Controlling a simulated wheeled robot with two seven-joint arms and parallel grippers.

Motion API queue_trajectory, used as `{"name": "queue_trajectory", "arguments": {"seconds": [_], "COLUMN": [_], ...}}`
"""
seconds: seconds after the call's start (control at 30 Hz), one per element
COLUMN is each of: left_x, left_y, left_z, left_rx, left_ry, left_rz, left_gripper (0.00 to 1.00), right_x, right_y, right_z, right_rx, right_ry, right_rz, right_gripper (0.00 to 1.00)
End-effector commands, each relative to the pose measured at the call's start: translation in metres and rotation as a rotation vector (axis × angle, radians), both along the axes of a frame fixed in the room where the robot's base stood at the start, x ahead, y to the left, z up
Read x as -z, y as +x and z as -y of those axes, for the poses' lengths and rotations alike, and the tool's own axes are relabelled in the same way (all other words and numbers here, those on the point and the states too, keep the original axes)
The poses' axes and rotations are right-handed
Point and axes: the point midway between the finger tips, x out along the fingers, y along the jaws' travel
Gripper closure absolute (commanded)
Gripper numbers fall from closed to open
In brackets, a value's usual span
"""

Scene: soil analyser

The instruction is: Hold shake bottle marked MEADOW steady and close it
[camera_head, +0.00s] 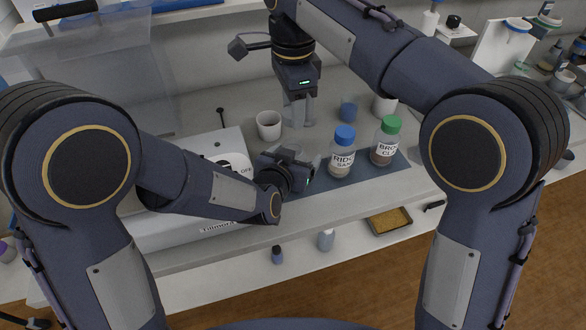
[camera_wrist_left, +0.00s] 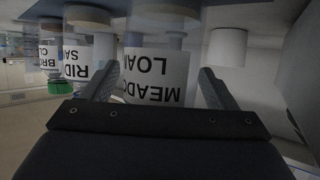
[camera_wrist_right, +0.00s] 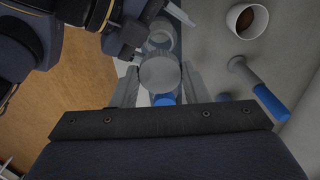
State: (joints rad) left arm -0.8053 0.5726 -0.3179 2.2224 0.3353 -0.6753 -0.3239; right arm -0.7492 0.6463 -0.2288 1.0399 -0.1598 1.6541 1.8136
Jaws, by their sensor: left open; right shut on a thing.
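The bottle marked MEADOW LOAM (camera_wrist_left: 155,75) stands between the parted fingers of my left gripper (camera_wrist_left: 155,90), its label upside down in the left wrist view. In the head view my left gripper (camera_head: 308,172) and arm hide most of it. My right gripper (camera_head: 298,122) is above and behind it, shut on a grey round cap (camera_wrist_right: 160,74). In the right wrist view the cap appears in front of a round open rim, apparently the bottle's mouth (camera_wrist_right: 162,36). The cap is apart from the bottle in the head view.
A blue-capped bottle (camera_head: 341,155) marked RIDGE and a green-capped bottle (camera_head: 384,144) stand to the right on a dark mat (camera_head: 398,163). A white cup (camera_head: 268,124) stands behind. A white machine (camera_head: 205,148) is at left. A tray (camera_head: 390,220) lies on the lower shelf.

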Motion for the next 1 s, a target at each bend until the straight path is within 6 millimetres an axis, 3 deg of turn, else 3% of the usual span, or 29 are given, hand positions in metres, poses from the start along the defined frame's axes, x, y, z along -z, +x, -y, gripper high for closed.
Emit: {"name": "queue_trajectory", "arguments": {"seconds": [0.13,0.63,0.77,1.0], "left_x": [0.000,0.000,0.000,-0.001], "left_y": [0.000,0.000,0.000,0.000], "left_z": [0.000,0.000,0.000,0.000], "left_rx": [0.000,0.000,0.000,0.000], "left_ry": [0.000,0.000,0.000,0.000], "left_rz": [0.000,0.001,0.001,0.001], "left_gripper": [0.21,0.86,0.86,0.86], "right_x": [0.000,0.000,0.007,0.042], "right_y": [0.000,0.000,0.000,0.000], "right_z": [0.000,0.000,0.000,0.000], "right_rx": [0.000,0.000,0.000,0.001], "right_ry": [0.000,0.000,-0.002,-0.003], "right_rz": [0.000,0.000,-0.003,-0.001], "right_gripper": [0.80,0.80,0.80,0.80]}}
